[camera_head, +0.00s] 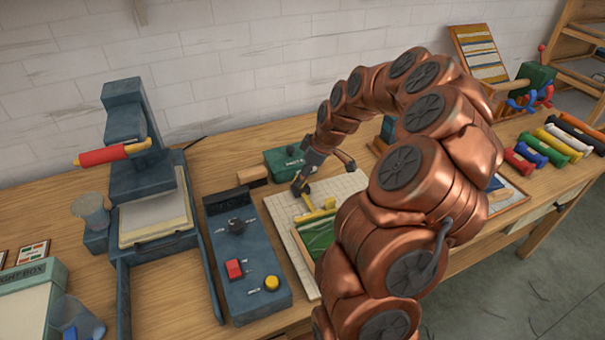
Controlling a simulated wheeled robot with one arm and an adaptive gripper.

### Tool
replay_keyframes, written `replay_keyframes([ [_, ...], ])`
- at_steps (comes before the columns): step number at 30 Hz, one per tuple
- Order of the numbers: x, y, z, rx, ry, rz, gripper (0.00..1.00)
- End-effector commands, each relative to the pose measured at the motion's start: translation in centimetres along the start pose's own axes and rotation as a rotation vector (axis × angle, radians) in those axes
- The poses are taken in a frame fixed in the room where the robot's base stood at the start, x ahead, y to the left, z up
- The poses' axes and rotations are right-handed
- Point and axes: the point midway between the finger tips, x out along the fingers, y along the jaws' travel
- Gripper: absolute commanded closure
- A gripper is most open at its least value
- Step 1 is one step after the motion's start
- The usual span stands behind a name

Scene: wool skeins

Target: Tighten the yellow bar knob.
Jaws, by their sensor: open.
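A yellow bar-shaped part (318,214), which I take for the bar knob, lies across the far end of a green framed piece (318,238) on a pale gridded board (281,216). A small yellow upright stands at its left end. My gripper (301,188) is open and points down just above that upright. I cannot tell whether the fingers touch it. My arm hides the right part of the board. A round yellow knob (271,283) is on the dark blue control box (250,262) to the left.
A dark blue press (135,150) with a red handle (103,156) stands at left. A green box (285,162) and a wooden block (253,175) sit behind the board. Several coloured rollers (550,147) lie at right.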

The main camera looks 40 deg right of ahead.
Motion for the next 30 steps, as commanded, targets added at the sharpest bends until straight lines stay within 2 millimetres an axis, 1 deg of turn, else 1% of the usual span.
replay_keyframes([
  [3,1.0,-0.1,0.0,0.001,-0.002,-0.003,0.39],
  [5,1.3,-0.1,0.0,0.0,-0.001,-0.002,0.39],
  [13,1.6,0.0,0.0,0.0,0.0,0.0,0.39],
  [14,1.6,0.0,0.0,0.0,0.0,0.0,0.41],
  [30,1.6,0.0,0.0,0.0,0.0,0.0,0.97],
])
